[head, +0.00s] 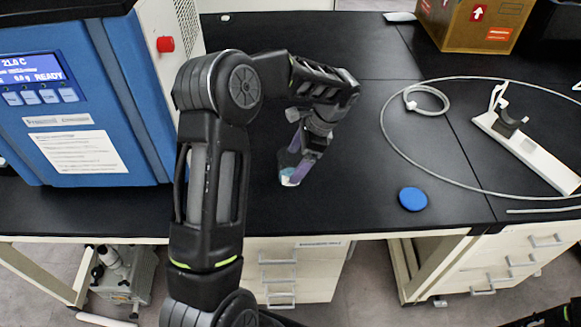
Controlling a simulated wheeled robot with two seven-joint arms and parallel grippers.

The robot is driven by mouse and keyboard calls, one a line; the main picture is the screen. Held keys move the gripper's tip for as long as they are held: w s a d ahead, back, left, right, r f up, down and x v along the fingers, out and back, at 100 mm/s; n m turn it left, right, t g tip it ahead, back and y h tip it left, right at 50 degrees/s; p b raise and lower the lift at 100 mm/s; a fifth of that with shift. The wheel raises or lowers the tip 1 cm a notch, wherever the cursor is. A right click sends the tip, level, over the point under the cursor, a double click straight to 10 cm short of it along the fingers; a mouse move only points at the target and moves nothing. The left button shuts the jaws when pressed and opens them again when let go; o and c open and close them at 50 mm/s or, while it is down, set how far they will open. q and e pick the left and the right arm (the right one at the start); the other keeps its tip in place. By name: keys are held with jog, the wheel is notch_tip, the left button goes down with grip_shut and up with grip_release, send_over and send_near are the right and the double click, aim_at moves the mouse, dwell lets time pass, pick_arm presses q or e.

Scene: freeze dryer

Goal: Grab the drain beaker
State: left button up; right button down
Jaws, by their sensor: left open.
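The drain beaker (289,178) is a small clear vessel on the black bench, near its front edge and right of the blue freeze dryer (92,100). My left arm reaches over the bench, and my left gripper (297,160) points down at the beaker. Its fingers are open and overlap the beaker's upper part in the head view. I cannot tell whether they touch it. Part of the beaker is hidden behind the fingers. Of my right arm, only a dark part shows at the lower right corner; its gripper is not seen.
A blue round lid (413,199) lies on the bench to the right. A thin hose (388,139) loops around there, with a white stand (525,150) beside it. A cardboard box (474,24) stands at the back right. Drawers (290,270) are under the bench.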

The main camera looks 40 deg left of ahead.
pick_arm(q)
jog(key=shift+p+x, duration=0.4)
jog(key=shift+x, duration=1.5)
jog(key=shift+c, duration=0.2)
jog(key=c, duration=1.5)
